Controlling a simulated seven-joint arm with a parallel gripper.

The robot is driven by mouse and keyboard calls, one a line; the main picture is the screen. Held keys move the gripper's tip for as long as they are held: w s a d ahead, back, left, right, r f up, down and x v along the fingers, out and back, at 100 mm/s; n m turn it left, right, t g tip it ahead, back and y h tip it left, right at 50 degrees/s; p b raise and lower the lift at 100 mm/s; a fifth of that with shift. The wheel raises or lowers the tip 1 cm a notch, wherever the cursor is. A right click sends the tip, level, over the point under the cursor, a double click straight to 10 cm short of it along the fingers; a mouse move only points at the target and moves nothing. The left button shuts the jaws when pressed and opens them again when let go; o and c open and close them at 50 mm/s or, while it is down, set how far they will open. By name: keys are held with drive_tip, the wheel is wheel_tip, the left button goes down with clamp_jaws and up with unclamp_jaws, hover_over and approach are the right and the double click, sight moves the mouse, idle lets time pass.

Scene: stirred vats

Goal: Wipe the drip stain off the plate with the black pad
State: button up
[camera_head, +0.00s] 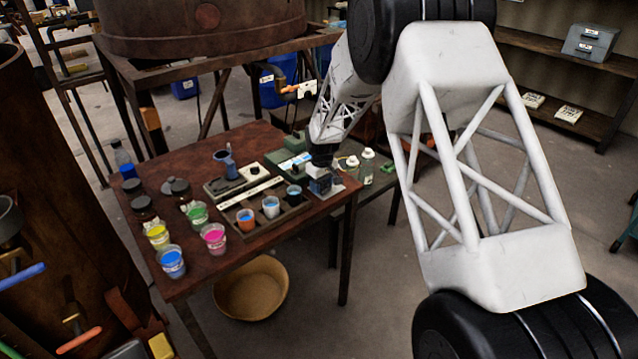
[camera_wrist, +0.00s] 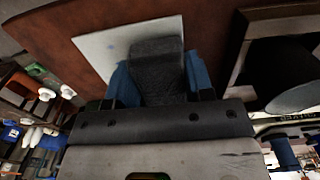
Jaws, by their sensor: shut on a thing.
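My gripper (camera_head: 322,184) is at the right end of the brown table. In the wrist view my gripper (camera_wrist: 160,80) has its blue fingers closed on both sides of the black pad (camera_wrist: 157,58). The pale plate (camera_wrist: 98,48) lies on the table under and beyond the pad, and the pad covers part of it. I cannot tell whether the pad touches the plate. I cannot make out a drip stain; the pad and gripper hide part of the plate.
A dark tray with small cups (camera_head: 271,208) stands left of my gripper, with a long labelled block (camera_head: 250,190) behind it. Several paint cups (camera_head: 213,238) and dark jars stand further left. White bottles (camera_head: 367,165) stand to the right. A basket (camera_head: 251,290) is under the table.

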drive_tip(key=shift+w+d+f, duration=0.3)
drive_tip(key=shift+d+f, duration=0.05)
drive_tip(key=shift+w+d+r, duration=0.1)
drive_tip(key=shift+w+d, duration=1.7)
drive_tip(key=shift+s+a, duration=1.3)
drive_tip(key=shift+s+a+f, duration=0.25)
drive_tip(key=shift+s+a, duration=0.8)
drive_tip(key=shift+s+a+r, duration=0.15)
drive_tip(key=shift+s+a, duration=0.1)
drive_tip(key=shift+s, duration=0.05)
drive_tip(key=shift+w+r, duration=0.1)
drive_tip(key=shift+r, duration=4)
drive_tip(key=shift+d, duration=0.1)
